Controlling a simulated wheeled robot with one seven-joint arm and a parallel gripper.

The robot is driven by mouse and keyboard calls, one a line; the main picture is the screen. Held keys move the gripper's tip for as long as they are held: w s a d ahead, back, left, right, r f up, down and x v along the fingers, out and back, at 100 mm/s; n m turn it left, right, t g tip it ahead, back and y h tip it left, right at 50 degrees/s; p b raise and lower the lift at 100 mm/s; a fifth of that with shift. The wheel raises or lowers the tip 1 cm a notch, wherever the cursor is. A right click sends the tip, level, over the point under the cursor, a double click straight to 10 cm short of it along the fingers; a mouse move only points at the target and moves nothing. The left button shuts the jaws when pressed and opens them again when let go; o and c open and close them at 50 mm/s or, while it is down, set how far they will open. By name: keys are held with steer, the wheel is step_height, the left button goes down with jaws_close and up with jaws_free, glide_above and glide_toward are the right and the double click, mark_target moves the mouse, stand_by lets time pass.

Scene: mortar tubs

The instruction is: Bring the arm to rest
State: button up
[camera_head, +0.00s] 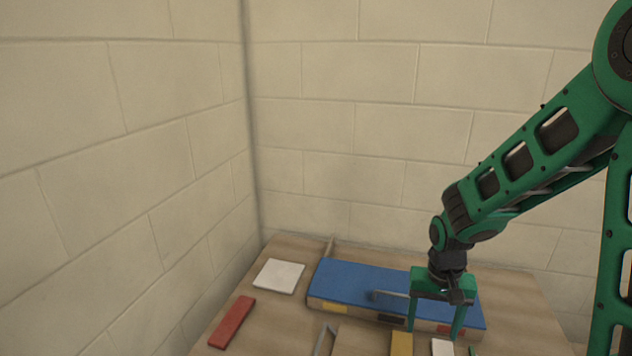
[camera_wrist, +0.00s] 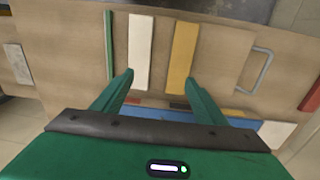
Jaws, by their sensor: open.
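My arm reaches in from the right in the head view. My gripper (camera_head: 433,334) points down at the wooden table (camera_head: 260,325), over the front side of a long blue-topped box (camera_head: 345,282). In the wrist view my gripper (camera_wrist: 158,80) has its two green fingers spread apart, with nothing between them. A white bar (camera_wrist: 140,52) and a yellow bar (camera_wrist: 183,57) lie on the table beyond the fingertips. I cannot tell how high the fingertips are above the table.
A white tile (camera_head: 279,276) and a red bar (camera_head: 232,322) lie at the table's left. A grey handle (camera_head: 324,340) is at the front; it also shows in the wrist view (camera_wrist: 265,72). A green strip (camera_wrist: 108,45) lies beside the white bar. Block walls (camera_head: 340,130) stand behind and left.

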steer(key=s+d+r+m, duration=0.1)
steer(key=s+d+r, duration=0.9)
steer(key=s+d+r+m, duration=0.1)
steer(key=s+r, duration=0.3)
steer(key=s, duration=0.7)
steer(key=shift+s+d+r+y, duration=0.25)
steer(key=shift+s+d+y, duration=0.15)
steer(key=shift+d, duration=0.3)
steer(key=shift+w+f, duration=0.25)
steer(key=shift+w, duration=0.45)
